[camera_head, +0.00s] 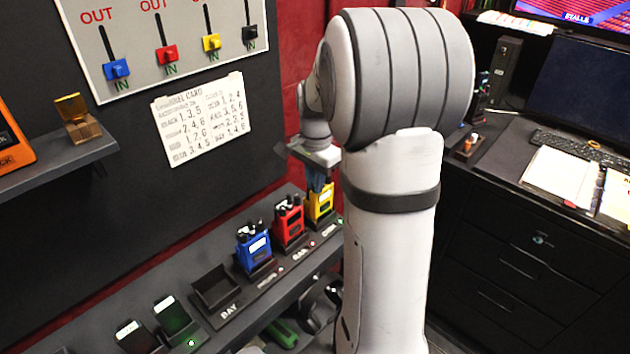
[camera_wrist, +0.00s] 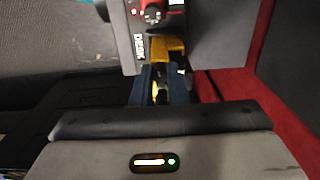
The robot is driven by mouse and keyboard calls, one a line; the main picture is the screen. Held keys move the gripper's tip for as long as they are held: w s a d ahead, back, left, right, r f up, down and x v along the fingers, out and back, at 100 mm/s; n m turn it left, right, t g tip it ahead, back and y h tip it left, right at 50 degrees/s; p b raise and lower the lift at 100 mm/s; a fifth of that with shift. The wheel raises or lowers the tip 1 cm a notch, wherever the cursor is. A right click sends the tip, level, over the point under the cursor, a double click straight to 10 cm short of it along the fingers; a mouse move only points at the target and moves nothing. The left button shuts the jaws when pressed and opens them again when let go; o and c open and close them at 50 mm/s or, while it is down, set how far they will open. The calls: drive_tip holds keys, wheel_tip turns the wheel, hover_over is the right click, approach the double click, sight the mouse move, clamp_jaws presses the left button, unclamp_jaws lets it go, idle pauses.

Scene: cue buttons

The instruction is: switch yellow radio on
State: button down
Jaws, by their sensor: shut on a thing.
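The yellow radio (camera_head: 320,203) stands upright in a holder at the far end of the dark shelf, just right of the red radio. My gripper (camera_head: 318,180) is directly above it, fingers pointing down at its top. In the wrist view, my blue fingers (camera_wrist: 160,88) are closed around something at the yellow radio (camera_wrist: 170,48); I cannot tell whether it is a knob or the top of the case. The fingers hide the radio's top. Whether its light is lit is not clear.
The red radio (camera_head: 289,222) and the blue radio (camera_head: 254,247) stand close by in the same row. An empty holder (camera_head: 216,289) is left of them. A wall panel with coloured sliders (camera_head: 165,45) and a card (camera_head: 201,118) hang behind. A desk (camera_head: 500,160) is at right.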

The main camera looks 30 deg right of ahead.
idle(0.3)
drive_tip(key=c, duration=1.4)
unclamp_jaws()
wheel_tip(320, 180, up, 8)
drive_tip(key=shift+f, duration=0.1)
drive_tip(key=shift+s, duration=0.1)
